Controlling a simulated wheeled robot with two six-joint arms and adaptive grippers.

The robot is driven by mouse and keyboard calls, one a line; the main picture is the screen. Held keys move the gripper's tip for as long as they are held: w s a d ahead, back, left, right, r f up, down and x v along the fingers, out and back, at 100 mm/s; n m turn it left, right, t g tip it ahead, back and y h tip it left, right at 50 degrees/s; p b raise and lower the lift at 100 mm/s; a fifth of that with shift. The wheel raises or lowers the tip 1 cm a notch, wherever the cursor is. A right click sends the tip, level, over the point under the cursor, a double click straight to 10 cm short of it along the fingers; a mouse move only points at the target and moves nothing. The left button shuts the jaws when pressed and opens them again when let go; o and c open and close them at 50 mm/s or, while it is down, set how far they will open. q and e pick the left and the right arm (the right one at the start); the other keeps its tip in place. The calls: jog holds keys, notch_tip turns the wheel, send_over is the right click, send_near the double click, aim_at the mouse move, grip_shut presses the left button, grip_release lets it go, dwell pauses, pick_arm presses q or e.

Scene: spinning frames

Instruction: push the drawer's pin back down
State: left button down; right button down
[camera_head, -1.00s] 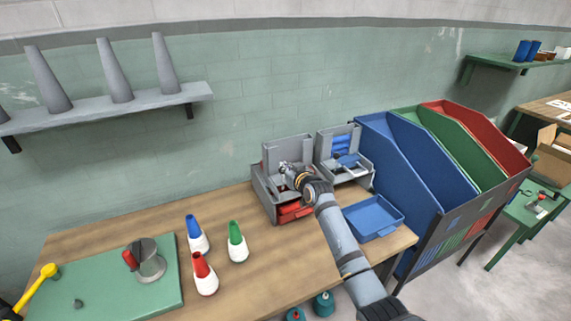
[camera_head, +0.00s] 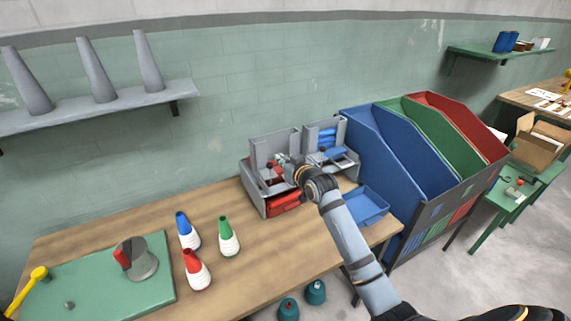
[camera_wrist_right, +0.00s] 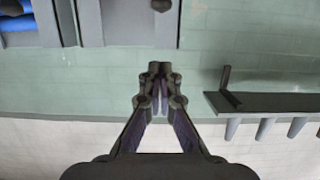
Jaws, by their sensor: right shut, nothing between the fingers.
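The grey drawer unit (camera_head: 254,190) stands at the back of the wooden bench, with a red drawer (camera_head: 284,204) low in its front. Small red parts with a dark knob (camera_head: 267,165) show in its upper tray. I cannot tell whether this knob is the pin or how high it stands. My right gripper (camera_head: 291,168) is at the unit's right side, partly hidden by its own wrist. In the right wrist view its fingers (camera_wrist_right: 160,100) are shut and empty, and a dark round knob (camera_wrist_right: 161,5) shows at the top edge. My left gripper is out of view.
A second grey unit (camera_head: 348,165) with blue parts stands close on the right. A blue tray (camera_head: 366,207) and tall blue, green and red bins (camera_head: 395,160) lie beyond. Several coloured cones (camera_head: 229,240) and a green mat (camera_head: 90,290) are on the left.

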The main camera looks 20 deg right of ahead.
jog(key=v, duration=0.2)
jog(key=shift+s+r, duration=0.15)
jog(key=shift+s, duration=0.2)
